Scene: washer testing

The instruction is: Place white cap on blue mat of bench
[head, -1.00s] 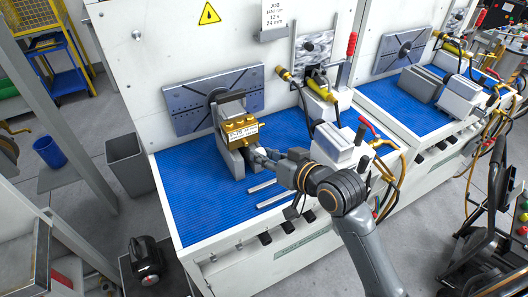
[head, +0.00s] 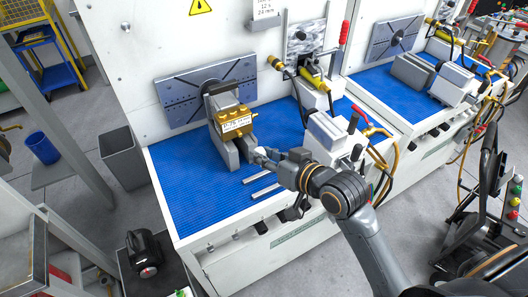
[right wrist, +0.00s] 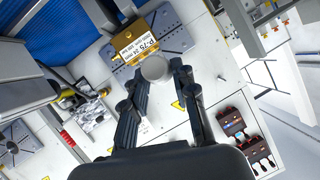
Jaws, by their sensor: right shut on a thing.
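The white cap (right wrist: 154,68) sits between the fingertips of my right gripper (right wrist: 160,72) in the right wrist view. My right gripper is shut on it. In the head view the same gripper (head: 261,155) is just right of the brass block and above the bench's blue mat (head: 185,200). The cap is small and pale there, partly hidden by the fingers. The mat's left and front parts are bare. My left gripper is not in view.
A brass block (head: 235,122) with a label sits on a grey fixture (head: 222,150) close beside my right gripper. Two metal bars (head: 266,191) lie on the mat in front. A hose and valve fixture (head: 325,130) stands to the right.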

